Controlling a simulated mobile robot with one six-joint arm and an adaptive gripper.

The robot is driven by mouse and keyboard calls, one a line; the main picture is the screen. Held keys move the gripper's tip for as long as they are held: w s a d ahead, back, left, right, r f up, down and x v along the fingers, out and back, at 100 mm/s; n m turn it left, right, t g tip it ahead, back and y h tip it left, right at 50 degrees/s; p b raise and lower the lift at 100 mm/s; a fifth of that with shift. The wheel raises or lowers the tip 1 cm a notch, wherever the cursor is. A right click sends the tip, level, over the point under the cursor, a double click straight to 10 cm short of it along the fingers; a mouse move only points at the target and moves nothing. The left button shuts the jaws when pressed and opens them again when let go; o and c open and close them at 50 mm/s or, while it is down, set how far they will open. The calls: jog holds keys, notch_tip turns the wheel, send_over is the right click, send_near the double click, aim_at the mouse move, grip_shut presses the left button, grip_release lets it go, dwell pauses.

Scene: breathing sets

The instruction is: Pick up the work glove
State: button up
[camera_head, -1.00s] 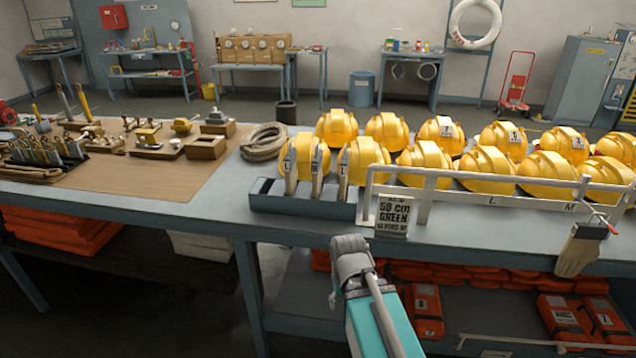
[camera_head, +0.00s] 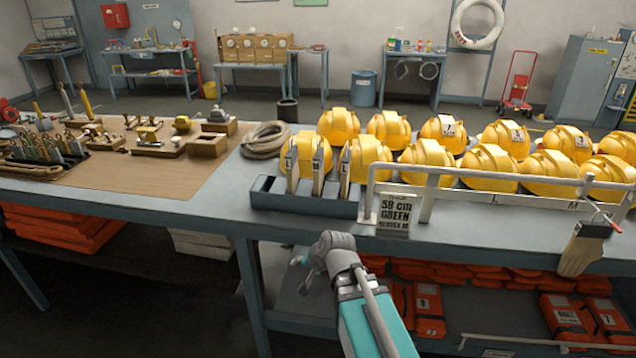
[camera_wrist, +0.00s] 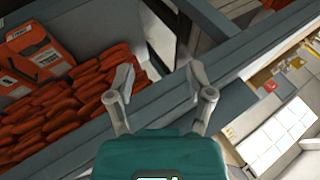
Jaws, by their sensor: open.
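A tan work glove (camera_head: 579,254) with a dark cuff hangs at the right front of the bench, beside the end of the white rail. A thin red-and-grey piece shows just above its cuff. My gripper (camera_head: 306,259) is in front of the bench's front edge, well left of the glove and apart from it. In the wrist view my gripper (camera_wrist: 162,76) has its two fingers spread with nothing between them. The glove cannot be made out in the wrist view. In the head view my own wrist partly hides the fingers.
Yellow helmets (camera_head: 428,152) stand in rows behind the white rail (camera_head: 480,176). A sign (camera_head: 396,213) stands at the front edge, beside a blue-grey tray (camera_head: 305,204). Orange packs (camera_head: 430,310) fill the shelf below. Floor at lower left is clear.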

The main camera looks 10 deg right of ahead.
jog(key=w+a+r+m+t+y+b, duration=0.15)
jog(key=w+a+r+m+t, duration=0.25)
jog(key=w+r+m+t, duration=0.7)
jog(key=m+h+b, duration=0.1)
jog(key=m+h, duration=1.1)
jog(key=m, duration=1.2)
send_near(316, 185)
jog(key=shift+w+d+f+y, duration=0.15)
jog(key=shift+w+d+y, duration=0.1)
jog(key=shift+w, duration=0.1)
jog(key=shift+w, duration=0.15)
jog(key=shift+x, duration=4.15)
